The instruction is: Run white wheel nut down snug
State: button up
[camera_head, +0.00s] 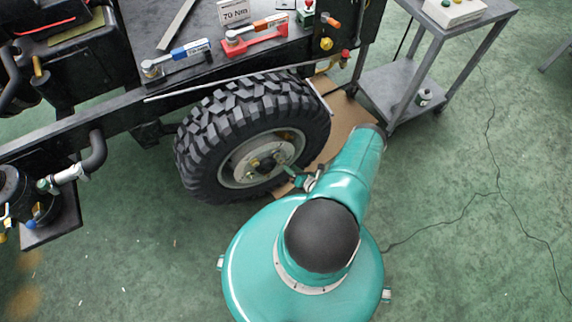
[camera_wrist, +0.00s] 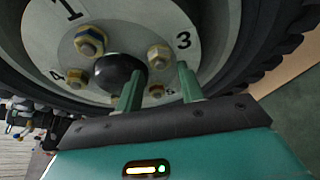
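The wheel (camera_head: 225,125) stands upright; its pale hub carries several nuts on studs. In the wrist view, a pale, cream-looking nut (camera_wrist: 159,55) sits on a stud beside the number 3; it looks like the white one. A blue-and-gold nut (camera_wrist: 90,40) is near 1, a yellow nut (camera_wrist: 78,78) near 4, and a brownish nut or stud (camera_wrist: 156,91) near 5. My gripper (camera_wrist: 160,74) is open, its two green fingers apart. The fingertips point at the hub, with the pale nut just beyond the gap between them. I cannot tell whether they touch it.
The black hub cap (camera_wrist: 120,75) bulges close to the left finger. The tyre (camera_wrist: 262,60) curves around the right. Torque wrenches (camera_head: 175,58) lie on the dark chassis top above the wheel. A grey trolley (camera_head: 400,90) stands right. The green floor on the right is mostly clear.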

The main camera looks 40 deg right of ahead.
aim_at(284, 163)
jog(key=x, duration=0.4)
jog(key=shift+w, duration=0.1)
jog(key=c, duration=0.7)
jog(key=shift+f+m+t+y, duration=0.1)
jog(key=shift+m+t+y, duration=0.35)
jog(key=shift+m, duration=0.55)
jog(key=o, duration=0.7)
